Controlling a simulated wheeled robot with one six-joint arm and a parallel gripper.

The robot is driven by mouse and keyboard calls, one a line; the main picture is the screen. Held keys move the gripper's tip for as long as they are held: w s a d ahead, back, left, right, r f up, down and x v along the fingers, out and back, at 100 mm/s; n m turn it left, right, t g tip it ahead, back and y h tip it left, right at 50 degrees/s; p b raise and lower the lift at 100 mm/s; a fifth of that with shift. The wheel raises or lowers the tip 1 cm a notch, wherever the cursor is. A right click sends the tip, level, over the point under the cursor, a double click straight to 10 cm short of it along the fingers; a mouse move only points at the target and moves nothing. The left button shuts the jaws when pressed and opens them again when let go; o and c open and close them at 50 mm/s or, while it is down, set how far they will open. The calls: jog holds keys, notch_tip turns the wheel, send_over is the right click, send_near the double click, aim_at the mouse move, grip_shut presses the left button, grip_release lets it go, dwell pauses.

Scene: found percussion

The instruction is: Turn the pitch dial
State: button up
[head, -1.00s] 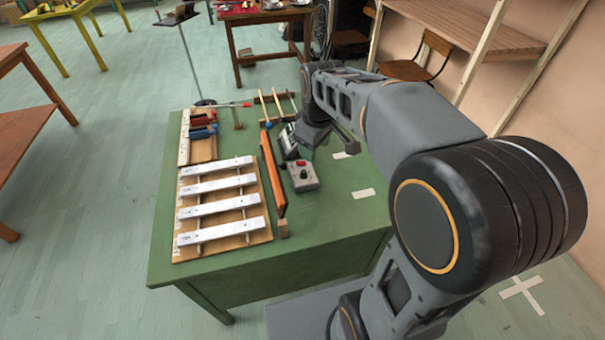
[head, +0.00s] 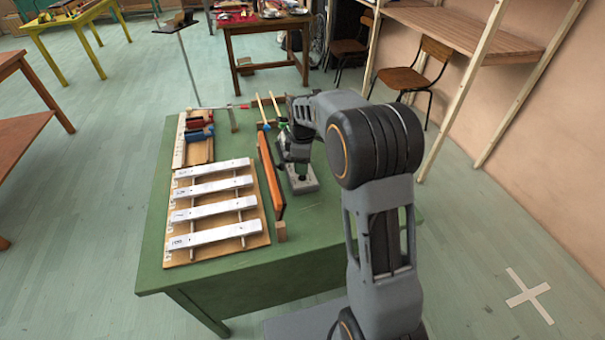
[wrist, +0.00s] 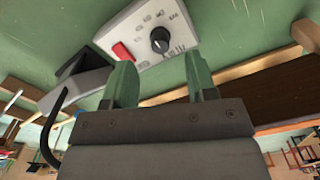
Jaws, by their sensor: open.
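The pitch dial (wrist: 160,39) is a black round knob with a pale pointer mark on a light grey control box (wrist: 140,25). Printed marks surround the dial, and a red switch (wrist: 123,52) sits beside it. My gripper (wrist: 160,80) is open and empty, its two green fingers apart. In the wrist view the dial shows beyond the gap between the fingertips, with nothing between the fingers. In the head view my gripper (head: 297,165) is over the box (head: 302,184) on the green table, and the arm hides the dial.
A metal-bar xylophone (head: 213,205) lies left of the box, with an orange upright board (head: 271,172) between. Blue and red items (head: 198,130) and mallets (head: 263,108) lie farther back. The table's right front part (head: 310,245) is clear.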

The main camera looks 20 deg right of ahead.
jog(key=shift+f, duration=2.3)
jog(key=c, duration=0.9)
jog(key=m, duration=0.4)
jog(key=shift+m+p, duration=0.3)
jog(key=shift+p, duration=0.05)
jog(key=o, duration=0.9)
notch_tip(320, 180, up, 14)
jog(key=p, duration=0.1)
jog(key=shift+f, duration=0.1)
